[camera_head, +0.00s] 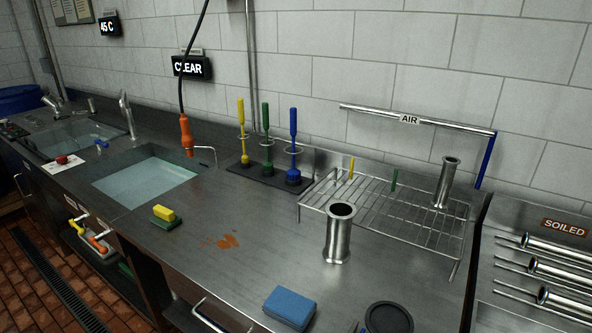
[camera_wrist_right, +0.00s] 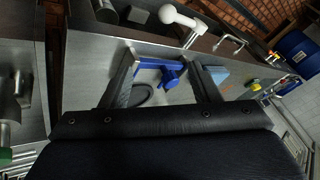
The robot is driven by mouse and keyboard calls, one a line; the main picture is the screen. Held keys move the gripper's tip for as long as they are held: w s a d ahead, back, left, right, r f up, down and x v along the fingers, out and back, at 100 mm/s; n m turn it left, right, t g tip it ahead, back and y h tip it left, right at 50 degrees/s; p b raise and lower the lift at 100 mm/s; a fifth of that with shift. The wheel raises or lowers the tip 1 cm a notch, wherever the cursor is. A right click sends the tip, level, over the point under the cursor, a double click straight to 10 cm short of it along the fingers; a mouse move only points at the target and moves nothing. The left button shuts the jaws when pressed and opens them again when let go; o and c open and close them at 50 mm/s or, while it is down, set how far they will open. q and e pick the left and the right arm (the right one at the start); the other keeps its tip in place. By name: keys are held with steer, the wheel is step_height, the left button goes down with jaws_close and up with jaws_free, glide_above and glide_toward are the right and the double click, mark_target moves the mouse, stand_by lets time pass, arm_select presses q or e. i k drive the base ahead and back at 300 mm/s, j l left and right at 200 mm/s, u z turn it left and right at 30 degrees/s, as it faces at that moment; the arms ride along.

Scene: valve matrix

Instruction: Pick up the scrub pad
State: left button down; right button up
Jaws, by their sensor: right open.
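A blue block-shaped pad (camera_head: 289,308) lies flat on the steel counter near its front edge in the head view. A smaller yellow block on a green pad (camera_head: 166,217) lies farther left; I cannot tell for certain which is the scrub pad. My right gripper (camera_wrist_right: 163,80) shows in the right wrist view with its fingers apart. A light-blue surface (camera_wrist_right: 218,74), likely the blue pad, shows beside its right finger, partly hidden. The small yellow and green block (camera_wrist_right: 253,85) shows farther right there.
A steel spool (camera_head: 339,234) stands upright before the wire rack (camera_head: 420,215). A dark round lid (camera_head: 388,318) lies right of the blue pad. Brushes (camera_head: 293,150) stand at the back, left of the rack. An orange stain (camera_head: 226,241) marks the counter. A sink (camera_head: 145,181) is left.

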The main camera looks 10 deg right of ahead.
mark_target(165, 217)
steer(key=i+j+u, duration=0.1)
steer(key=j, duration=0.2)
steer(key=i+j+u, duration=0.25)
steer(key=j, duration=0.3)
steer(key=i+j+u, duration=0.3)
steer(key=i+j, duration=0.25)
steer(key=z, duration=1.1)
steer(key=i+j, duration=0.05)
